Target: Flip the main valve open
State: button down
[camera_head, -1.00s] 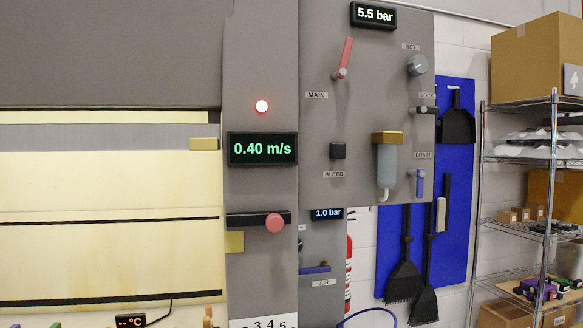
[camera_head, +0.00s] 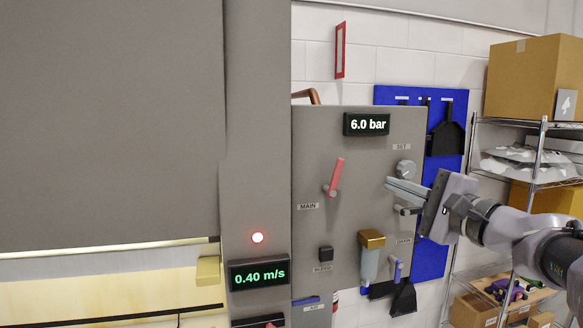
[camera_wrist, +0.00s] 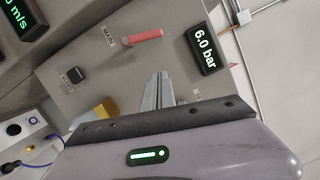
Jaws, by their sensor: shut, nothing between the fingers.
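The main valve's red lever (camera_head: 336,176) is on the grey panel (camera_head: 310,250), above the MAIN label (camera_head: 307,206). The lever points up, tilted slightly right. My gripper (camera_head: 388,186) is shut and empty, to the right of the lever and apart from it, near the SET knob (camera_head: 405,169). In the wrist view the red lever (camera_wrist: 143,36) lies beyond and left of my gripper's fingertips (camera_wrist: 160,75).
The pressure display (camera_head: 366,124) reads 6.0 bar. The LOCK handle (camera_head: 407,210) is just under my fingers. The black BLEED knob (camera_head: 326,254), gold-topped filter (camera_head: 371,255) and blue DRAIN lever (camera_head: 398,270) are lower. A shelf rack with boxes (camera_head: 537,78) stands right.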

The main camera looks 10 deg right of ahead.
aim_at(336, 178)
jog(key=w+a+n, duration=0.1)
jog(key=w+a, duration=0.1)
jog(key=w+a+r+n+b, duration=0.1)
jog(key=w+a, duration=0.1)
jog(key=w+a+r+n+b, duration=0.1)
jog(key=w+a, duration=0.1)
jog(key=a, duration=0.1)
jog(key=shift+w+a+r+g, duration=0.1)
jog(key=shift+w+r+g, duration=0.1)
jog(key=shift+g, duration=0.1)
dwell(0.6)
